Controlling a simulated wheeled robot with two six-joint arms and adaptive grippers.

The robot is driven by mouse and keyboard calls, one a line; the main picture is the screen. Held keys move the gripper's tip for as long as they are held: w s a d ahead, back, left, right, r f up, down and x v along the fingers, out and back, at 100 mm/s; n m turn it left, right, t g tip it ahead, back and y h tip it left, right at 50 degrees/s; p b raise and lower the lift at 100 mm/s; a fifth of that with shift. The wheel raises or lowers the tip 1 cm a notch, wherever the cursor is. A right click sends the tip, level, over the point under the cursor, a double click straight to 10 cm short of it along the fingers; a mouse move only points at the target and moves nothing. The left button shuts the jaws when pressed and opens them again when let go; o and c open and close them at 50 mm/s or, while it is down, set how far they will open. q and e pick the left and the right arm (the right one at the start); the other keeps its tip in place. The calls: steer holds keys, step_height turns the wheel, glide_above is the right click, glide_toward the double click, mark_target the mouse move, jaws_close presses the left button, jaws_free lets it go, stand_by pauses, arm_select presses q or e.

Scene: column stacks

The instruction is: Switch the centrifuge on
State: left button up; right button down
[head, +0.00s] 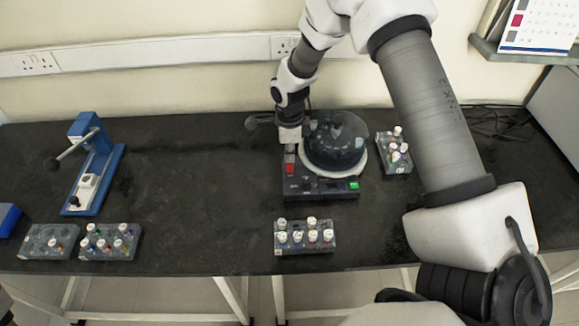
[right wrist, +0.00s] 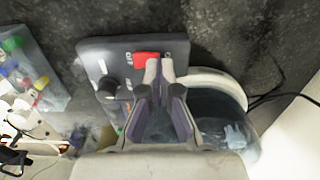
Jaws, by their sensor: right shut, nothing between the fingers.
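The centrifuge (head: 335,187) stands on the dark bench, with a dark control base and a round, smoky transparent lid (head: 336,138). A red switch (head: 290,169) is at the left of its base, and a small green panel (head: 354,185) shows at the front right. My right gripper (head: 290,152) is shut and empty, pointing down just behind the red switch. In the right wrist view, its fingertips (right wrist: 160,68) are together right at the edge of the red switch (right wrist: 147,58); I cannot tell whether they touch it. My left gripper is not in view.
A tube rack (head: 304,248) stands in front of the centrifuge, and another (head: 393,165) stands to its right. Two more racks (head: 110,255) (head: 35,255) and a blue hand press (head: 105,170) are at the left. The bench between press and centrifuge is clear.

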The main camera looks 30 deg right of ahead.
steer(key=shift+f, duration=0.6)
step_height(320, 180, up, 5)
steer(key=p, duration=0.4)
stand_by(0.3)
stand_by(0.4)
